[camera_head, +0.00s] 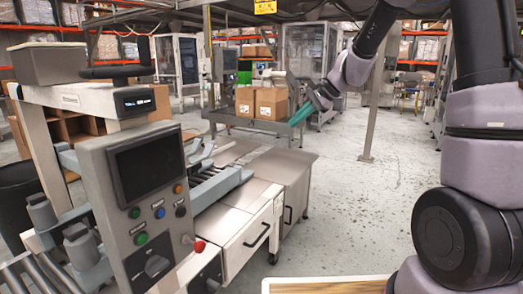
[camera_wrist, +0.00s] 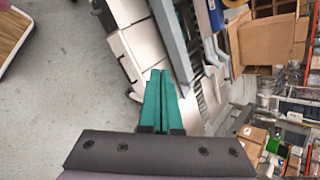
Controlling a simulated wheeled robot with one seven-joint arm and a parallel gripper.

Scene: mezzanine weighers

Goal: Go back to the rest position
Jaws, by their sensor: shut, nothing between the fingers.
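My gripper (camera_head: 301,115) is in the upper middle of the head view, at the end of my outstretched arm. Its teal fingers point left and down. In the wrist view the fingers of my gripper (camera_wrist: 163,85) lie side by side, shut and empty. In the head view they overlap the picture of cardboard boxes behind; I cannot tell the gap in depth, and nothing is held.
A weighing machine with a control panel (camera_head: 148,205) stands at the left, with a steel cabinet (camera_head: 245,225) beside it. Cardboard boxes (camera_head: 262,103) sit on a far table. A post (camera_head: 372,110) rises behind my arm. Bare floor (camera_head: 350,215) lies in the middle.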

